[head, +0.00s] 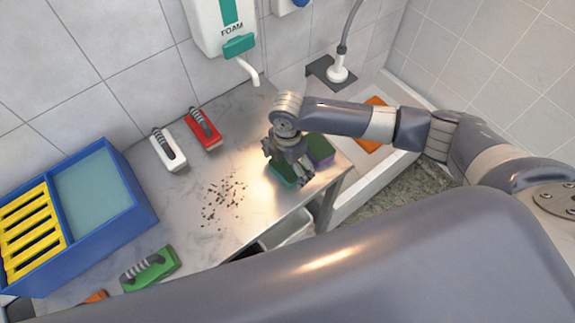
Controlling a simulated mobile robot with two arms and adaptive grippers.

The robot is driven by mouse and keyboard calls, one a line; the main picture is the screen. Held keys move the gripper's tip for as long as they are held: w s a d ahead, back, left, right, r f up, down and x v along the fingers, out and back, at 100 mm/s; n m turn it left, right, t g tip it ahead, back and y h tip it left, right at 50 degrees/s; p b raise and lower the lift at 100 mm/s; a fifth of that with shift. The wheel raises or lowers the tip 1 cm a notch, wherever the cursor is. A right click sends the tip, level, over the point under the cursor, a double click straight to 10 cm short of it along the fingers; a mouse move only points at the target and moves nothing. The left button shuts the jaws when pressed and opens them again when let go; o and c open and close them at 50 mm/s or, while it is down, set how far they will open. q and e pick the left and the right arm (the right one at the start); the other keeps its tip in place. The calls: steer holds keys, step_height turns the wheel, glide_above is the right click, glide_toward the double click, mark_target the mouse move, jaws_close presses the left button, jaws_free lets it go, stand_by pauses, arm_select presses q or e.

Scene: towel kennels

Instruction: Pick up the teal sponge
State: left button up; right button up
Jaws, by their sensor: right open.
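The teal sponge (282,173) lies on the metal table (235,130) near its right front edge. My right gripper (287,172) is right over it, with its fingers pointing down and covering part of it. The gripper is open. I cannot tell whether the fingers touch the sponge. A purple and green sponge (321,149) lies just to the right, close to the gripper. My left gripper does not show.
A red brush (204,129), a white brush (169,149) and a green brush (150,269) lie on the table. A blue bin (128,208) with a yellow rack (32,232) stands at left. Dark crumbs (222,200) are scattered mid-table. A foam dispenser (222,25) hangs above.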

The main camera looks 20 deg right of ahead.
mark_target(288, 165)
steer(key=shift+c, duration=0.6)
steer(key=c, duration=0.6)
steer(key=shift+w+r+b, duration=0.1)
steer(key=shift+r+b, duration=0.3)
steer(key=shift+r, duration=0.1)
step_height(288, 165, up, 2)
steer(key=shift+r+b, duration=0.2)
steer(key=shift+b, duration=0.55)
steer(key=s+d+b, duration=0.1)
steer(key=s, duration=0.4)
steer(key=s+d+r+b, duration=0.1)
steer(key=s+d, duration=0.1)
steer(key=s, duration=0.3)
steer(key=s+d+b, duration=0.1)
steer(key=s, duration=0.4)
steer(key=shift+s+d+r+b, duration=0.15)
steer(key=shift+s+r+b, duration=0.15)
steer(key=shift+w, duration=0.1)
